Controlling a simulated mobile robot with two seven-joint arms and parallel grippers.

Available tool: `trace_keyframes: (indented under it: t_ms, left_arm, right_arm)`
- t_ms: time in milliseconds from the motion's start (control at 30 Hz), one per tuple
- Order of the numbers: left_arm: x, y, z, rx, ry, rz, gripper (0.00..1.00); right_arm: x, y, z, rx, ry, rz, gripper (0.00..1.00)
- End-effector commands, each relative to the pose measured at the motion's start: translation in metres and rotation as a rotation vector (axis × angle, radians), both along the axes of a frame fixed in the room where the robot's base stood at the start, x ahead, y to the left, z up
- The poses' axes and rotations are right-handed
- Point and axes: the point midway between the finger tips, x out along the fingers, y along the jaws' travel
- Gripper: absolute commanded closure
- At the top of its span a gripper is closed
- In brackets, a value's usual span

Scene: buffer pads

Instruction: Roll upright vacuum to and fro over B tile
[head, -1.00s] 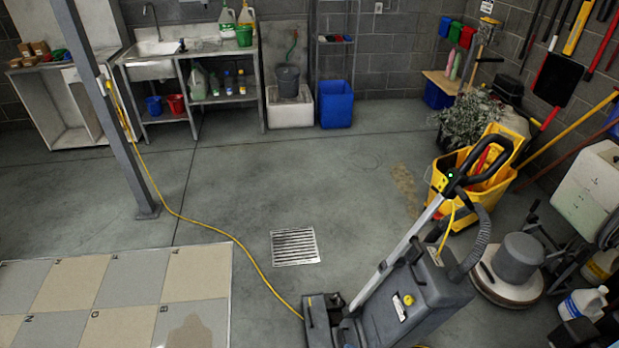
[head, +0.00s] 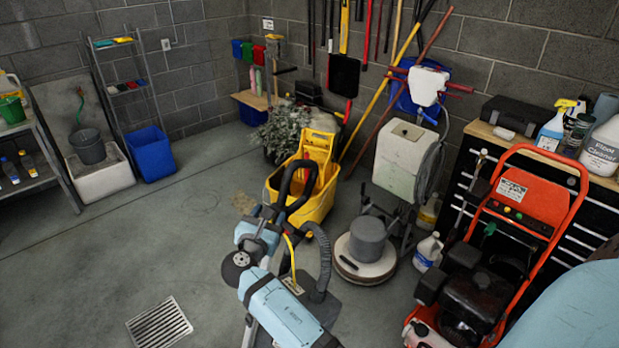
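The upright vacuum (head: 322,302) stands on the concrete floor at the bottom middle, its black loop handle (head: 297,170) and ribbed hose pointing up. My light-blue arm crosses in front of it and hides much of its body and shaft. The gripper on this arm, which I take for my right gripper (head: 268,214), is at the upper shaft, just below the loop handle. Its fingers are too hidden to tell whether they are closed on the vacuum. My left gripper is out of view. The lettered tiles, B tile among them, are out of view.
A metal floor drain (head: 159,324) lies left of the vacuum, with bare floor around it. Close behind and right stand a yellow mop bucket (head: 318,205), a floor polisher (head: 367,245), a white jug (head: 428,252) and an orange pressure washer (head: 530,210). A blue bin (head: 150,153) stands at back left.

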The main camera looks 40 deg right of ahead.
Motion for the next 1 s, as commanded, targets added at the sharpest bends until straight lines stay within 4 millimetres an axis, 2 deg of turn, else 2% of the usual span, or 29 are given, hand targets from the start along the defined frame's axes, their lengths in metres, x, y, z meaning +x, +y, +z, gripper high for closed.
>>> trace_keyframes:
  t_ms: [167, 333, 600, 800, 1000]
  left_arm:
    - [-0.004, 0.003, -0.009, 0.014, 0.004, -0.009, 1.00]
    - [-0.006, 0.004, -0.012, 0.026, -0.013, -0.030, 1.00]
    - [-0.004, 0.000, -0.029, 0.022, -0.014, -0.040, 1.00]
    - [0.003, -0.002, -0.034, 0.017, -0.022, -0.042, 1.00]
    - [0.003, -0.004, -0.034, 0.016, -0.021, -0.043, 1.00]
  right_arm:
    - [0.012, -0.016, -0.001, -0.009, 0.003, -0.005, 0.47]
    - [0.032, -0.045, -0.003, -0.008, 0.002, -0.004, 0.47]
    - [0.065, -0.088, -0.003, -0.007, 0.001, -0.002, 0.47]
    - [0.078, -0.105, -0.002, -0.005, 0.002, -0.002, 0.47]
    - [0.081, -0.110, -0.001, -0.005, 0.003, 0.000, 0.47]
